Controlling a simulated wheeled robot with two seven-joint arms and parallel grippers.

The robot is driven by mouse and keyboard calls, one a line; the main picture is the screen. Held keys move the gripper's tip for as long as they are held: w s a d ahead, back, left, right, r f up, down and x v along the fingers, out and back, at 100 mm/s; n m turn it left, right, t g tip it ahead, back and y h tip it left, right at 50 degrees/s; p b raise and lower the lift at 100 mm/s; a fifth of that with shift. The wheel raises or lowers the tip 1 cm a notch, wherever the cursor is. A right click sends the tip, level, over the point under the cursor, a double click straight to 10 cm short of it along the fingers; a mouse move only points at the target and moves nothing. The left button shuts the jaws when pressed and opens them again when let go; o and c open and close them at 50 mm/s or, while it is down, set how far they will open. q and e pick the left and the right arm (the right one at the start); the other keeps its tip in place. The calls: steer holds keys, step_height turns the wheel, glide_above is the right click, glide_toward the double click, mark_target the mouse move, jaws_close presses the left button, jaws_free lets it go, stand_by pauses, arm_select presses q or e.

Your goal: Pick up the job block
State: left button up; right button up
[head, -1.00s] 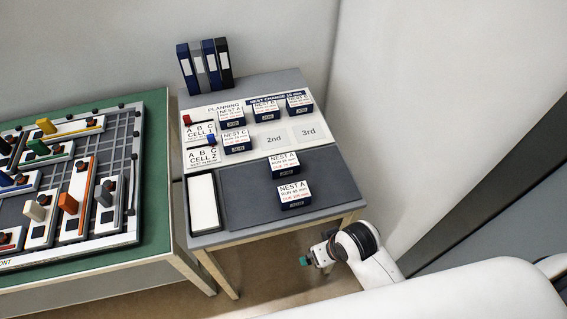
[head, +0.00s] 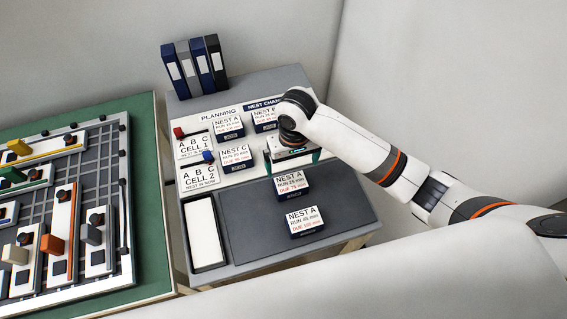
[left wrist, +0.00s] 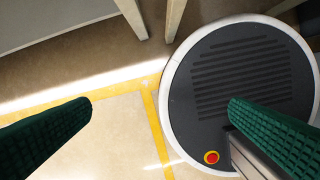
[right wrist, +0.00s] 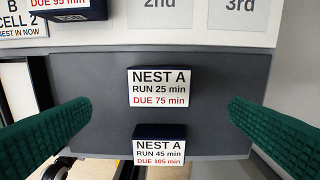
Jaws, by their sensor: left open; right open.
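Two dark blue job blocks with white labels stand on the dark grey front mat. The farther one (head: 292,183) reads NEST A, RUN 25 min, DUE 75 min; in the right wrist view it (right wrist: 159,88) lies between the fingers in the picture. The nearer one (head: 304,220) reads NEST A, RUN 45 min, DUE 105 min; it also shows in the right wrist view (right wrist: 160,148). My right gripper (head: 292,162) is open and empty, above the table by the farther block, not touching it. My left gripper (left wrist: 160,108) is open and empty over the floor.
More job blocks, NEST A (head: 228,127), NEST B (head: 263,121) and NEST C (head: 235,157), stand on the white planning board (head: 243,172). My right arm hides the board's right side. A white tray (head: 206,232) lies left of the mat. Binders (head: 192,68) stand behind.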

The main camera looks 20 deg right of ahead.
steer(key=shift+w+d+f, duration=0.1)
steer(key=shift+w, duration=0.15)
steer(key=p, duration=0.1)
glide_above(291, 182)
steer(key=s, duration=0.1)
step_height(291, 182, down, 4)
steer(key=shift+s+d+f, duration=0.1)
steer(key=shift+d+f, duration=0.05)
steer(key=shift+f, duration=0.05)
steer(key=f, duration=0.1)
steer(key=w+f+p, duration=0.1)
steer(key=f, duration=0.1)
steer(key=shift+f, duration=0.2)
step_height(291, 182, down, 2)
steer(key=shift+f, duration=0.15)
steer(key=shift+a+f, duration=0.2)
steer(key=shift+f, duration=0.25)
steer(key=shift+c, duration=0.2)
arm_select(q)
steer(key=s+r, duration=0.2)
steer(key=shift+s, duration=0.3)
arm_select(e)
steer(key=c, duration=1)
